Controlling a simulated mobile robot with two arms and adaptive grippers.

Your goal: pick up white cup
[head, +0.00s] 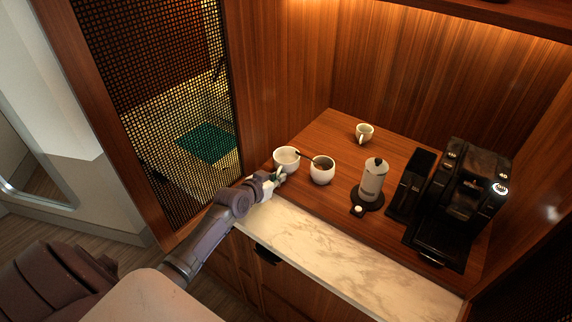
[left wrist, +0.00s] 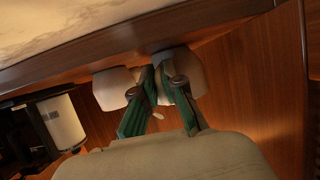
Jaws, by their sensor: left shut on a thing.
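A white cup (head: 286,155) stands at the left end of the wooden counter, close to the side wall. My left gripper (head: 279,175) is at its near side, shut on it. In the left wrist view the green-padded fingers (left wrist: 160,80) meet the cup (left wrist: 192,62), and they hide part of it. It looks upright, and I cannot tell whether it is clear of the counter. A second white cup (head: 322,175) with a dark stick or spoon stands just to its right; it also shows in the left wrist view (left wrist: 108,90). My right gripper is out of view.
A small white cup with a handle (head: 364,131) stands at the back. A cylindrical pot on a dark base (head: 372,181) and a black coffee machine (head: 464,195) are to the right. The marble strip (head: 330,247) in front is clear. A mesh panel (head: 165,100) is left.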

